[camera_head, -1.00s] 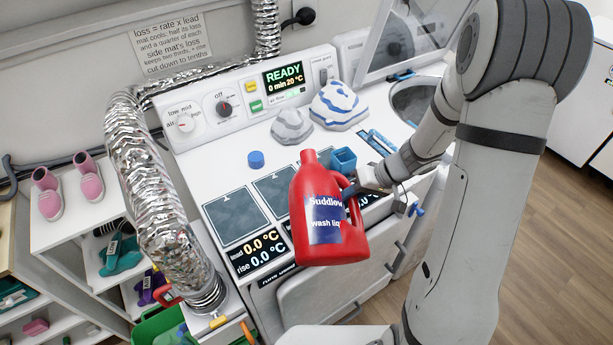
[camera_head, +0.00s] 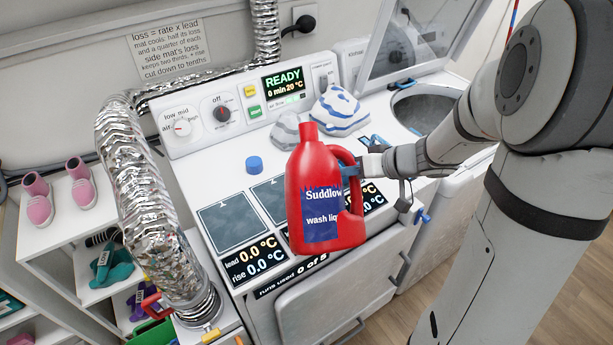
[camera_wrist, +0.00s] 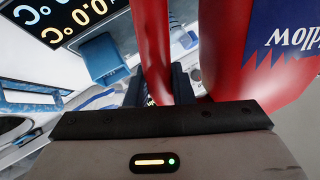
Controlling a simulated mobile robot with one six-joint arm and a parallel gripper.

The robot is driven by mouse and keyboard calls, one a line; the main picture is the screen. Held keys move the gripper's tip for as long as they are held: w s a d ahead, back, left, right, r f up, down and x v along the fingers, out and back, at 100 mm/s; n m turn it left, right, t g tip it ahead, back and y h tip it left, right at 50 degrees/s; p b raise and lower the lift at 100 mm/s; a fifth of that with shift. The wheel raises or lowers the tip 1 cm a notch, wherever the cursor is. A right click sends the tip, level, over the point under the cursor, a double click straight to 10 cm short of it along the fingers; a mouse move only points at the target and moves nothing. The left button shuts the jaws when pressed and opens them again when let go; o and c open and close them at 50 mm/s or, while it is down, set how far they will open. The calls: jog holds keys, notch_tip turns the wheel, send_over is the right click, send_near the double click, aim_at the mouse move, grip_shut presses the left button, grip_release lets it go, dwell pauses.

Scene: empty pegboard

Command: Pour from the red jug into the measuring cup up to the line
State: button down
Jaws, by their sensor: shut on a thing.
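The red jug (camera_head: 310,180), labelled "Suddlow wash liquid", is held nearly upright in front of the white machine, with its open spout at the top. My gripper (camera_head: 352,173) is shut on the jug's handle from the right. The wrist view shows the handle (camera_wrist: 152,45) between my fingers (camera_wrist: 160,85) and the jug body (camera_wrist: 235,50) beside it. A blue, open-looking container (camera_wrist: 105,58) shows in the wrist view and may be the measuring cup. The jug hides it in the head view, and no fill line can be made out.
A round blue cap (camera_head: 254,164) lies on the white machine top (camera_head: 205,172). Dark square mats (camera_head: 228,222) and temperature readouts (camera_head: 255,256) line its front. Folded cloths (camera_head: 340,108) lie at the back. A silver duct (camera_head: 150,220) stands left and an open lid (camera_head: 415,45) back right.

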aim_at(352, 154)
jog(key=w+r+t+b, duration=0.1)
jog(key=w+t+b, duration=0.1)
jog(key=b, duration=0.1)
jog(key=shift+a+r+n+y, duration=0.1)
jog(key=shift+r+n+y, duration=0.3)
notch_tip(352, 154, up, 2)
jog(key=shift+r+n+t+b, duration=0.2)
jog(key=shift+n+t+b, duration=0.1)
jog(key=shift+t+b, duration=0.4)
jog(key=shift+r+t+y+b, duration=0.35)
jog(key=shift+t+b, duration=0.35)
jog(key=shift+b, duration=0.25)
jog(key=t+b, duration=0.1)
jog(key=b, duration=0.2)
jog(key=n+t+y+b, duration=0.1)
jog(key=b, duration=0.2)
jog(key=shift+a+r, duration=0.15)
jog(key=shift+r, duration=0.05)
jog(key=r+n+b, duration=0.1)
jog(key=b, duration=0.1)
jog(key=shift+t+y+b, duration=0.3)
jog(key=shift+t+y, duration=0.05)
jog(key=shift+t, duration=0.05)
jog(key=shift+r+b, duration=0.4)
jog(key=shift+b, duration=0.25)
jog(key=shift+w, duration=0.1)
